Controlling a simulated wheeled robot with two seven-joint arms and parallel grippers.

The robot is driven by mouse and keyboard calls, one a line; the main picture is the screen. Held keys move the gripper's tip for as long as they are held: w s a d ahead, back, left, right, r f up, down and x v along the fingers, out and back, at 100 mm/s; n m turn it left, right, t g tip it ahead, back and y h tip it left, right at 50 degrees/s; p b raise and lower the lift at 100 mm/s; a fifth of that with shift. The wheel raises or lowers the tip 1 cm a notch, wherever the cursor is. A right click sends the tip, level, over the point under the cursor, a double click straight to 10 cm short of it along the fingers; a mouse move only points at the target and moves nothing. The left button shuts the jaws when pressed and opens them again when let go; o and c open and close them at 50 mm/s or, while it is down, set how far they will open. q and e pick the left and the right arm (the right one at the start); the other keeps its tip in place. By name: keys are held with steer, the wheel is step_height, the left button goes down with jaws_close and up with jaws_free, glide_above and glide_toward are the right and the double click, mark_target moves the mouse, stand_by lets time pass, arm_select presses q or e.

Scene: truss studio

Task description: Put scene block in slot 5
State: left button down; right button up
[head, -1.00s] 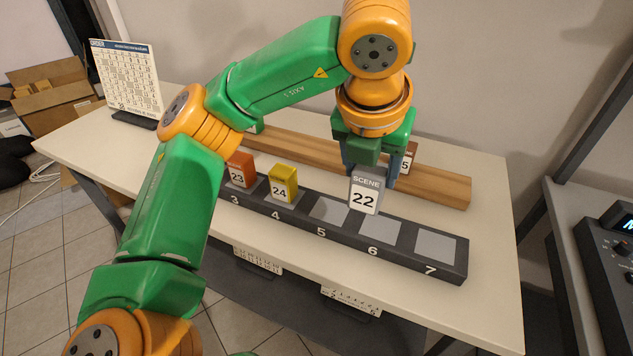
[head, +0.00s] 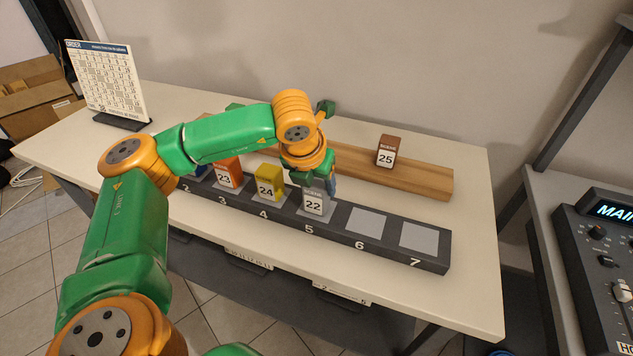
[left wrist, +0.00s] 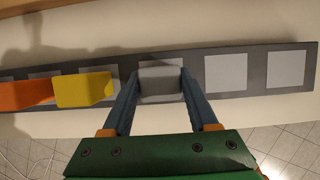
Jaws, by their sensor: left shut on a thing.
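The grey scene block 22 (head: 316,203) stands upright at slot 5 of the dark slotted rail (head: 400,256), over the number 5. My left gripper (head: 318,185) is shut on it from above. In the left wrist view the grey block (left wrist: 161,80) sits between the two fingers, over a light pad of the rail. Whether its base touches the pad is hard to tell. Yellow block 24 (head: 268,183) is in slot 4 and orange block 23 (head: 227,172) in slot 3. My right gripper is not in view.
Slots 6 (head: 367,221) and 7 (head: 419,238) are empty. Brown block 25 (head: 387,151) stands on the wooden rail (head: 425,180) behind. An order board (head: 106,82) stands at the table's far left. A console (head: 605,250) is at the right.

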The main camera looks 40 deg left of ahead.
arm_select(q)
steer(key=shift+c, duration=0.9)
jaws_free()
steer(key=shift+r, duration=0.4)
steer(key=v, duration=1.1)
steer(key=shift+r+b, duration=0.2)
steer(key=shift+b, duration=0.1)
steer(key=shift+s+d, duration=0.1)
steer(key=shift+s, duration=0.05)
